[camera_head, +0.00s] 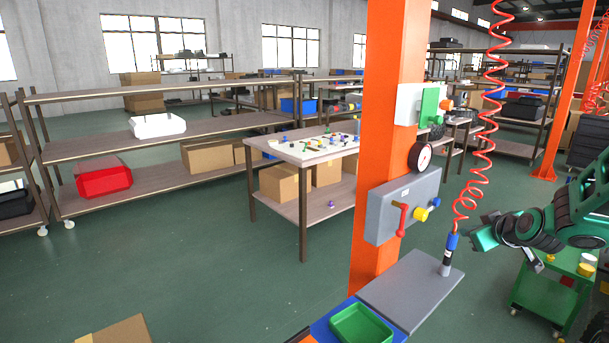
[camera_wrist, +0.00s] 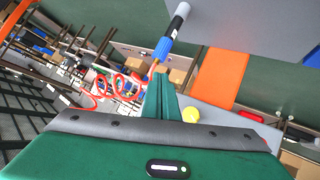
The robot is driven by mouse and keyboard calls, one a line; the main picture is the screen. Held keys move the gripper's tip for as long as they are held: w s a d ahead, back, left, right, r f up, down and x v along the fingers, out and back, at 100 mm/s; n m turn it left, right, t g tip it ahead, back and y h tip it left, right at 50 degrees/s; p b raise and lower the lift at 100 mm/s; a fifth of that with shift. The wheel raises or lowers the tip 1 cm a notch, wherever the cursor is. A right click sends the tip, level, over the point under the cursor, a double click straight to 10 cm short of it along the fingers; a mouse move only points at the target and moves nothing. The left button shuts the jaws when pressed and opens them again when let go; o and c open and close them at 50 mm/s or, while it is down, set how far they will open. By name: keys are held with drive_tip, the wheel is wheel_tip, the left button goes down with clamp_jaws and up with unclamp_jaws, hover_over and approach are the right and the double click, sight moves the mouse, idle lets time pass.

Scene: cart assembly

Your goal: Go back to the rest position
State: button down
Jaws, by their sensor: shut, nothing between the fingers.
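My green arm enters the camera_head view from the right. My gripper (camera_head: 476,240) points left and is near the blue-and-black tool (camera_head: 450,252), with nothing held. In the wrist view my gripper (camera_wrist: 160,95) shows as green fingers closed together. The tool also shows in the wrist view (camera_wrist: 168,40), just beyond the fingertips. It stands upright on a grey plate (camera_head: 410,290), joined to a red coiled hose (camera_head: 468,190) from above.
An orange post (camera_head: 376,130) carries a grey box (camera_head: 400,208) with red and yellow knobs. A green tray (camera_head: 361,325) sits in front. A green cart (camera_head: 550,291) stands below my arm. A table (camera_head: 300,155) with small parts and shelves stand behind. Green floor is open at left.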

drive_tip(key=s+a+m+g, duration=0.2)
drive_tip(key=s+m+g, duration=0.1)
drive_tip(key=s, duration=0.9)
drive_tip(key=s+a+m+g, duration=0.1)
drive_tip(key=s+m+g, duration=0.2)
drive_tip(key=s, duration=1)
drive_tip(key=s+a+m+g+y, duration=0.1)
drive_tip(key=s+m+g, duration=0.3)
drive_tip(key=s, duration=0.9)
drive_tip(key=shift+s+a+f+g, duration=0.2)
drive_tip(key=shift+a+f+g, duration=0.2)
drive_tip(key=shift+a+g, duration=0.45)
drive_tip(key=shift+w+f, duration=0.25)
drive_tip(key=shift+w, duration=0.4)
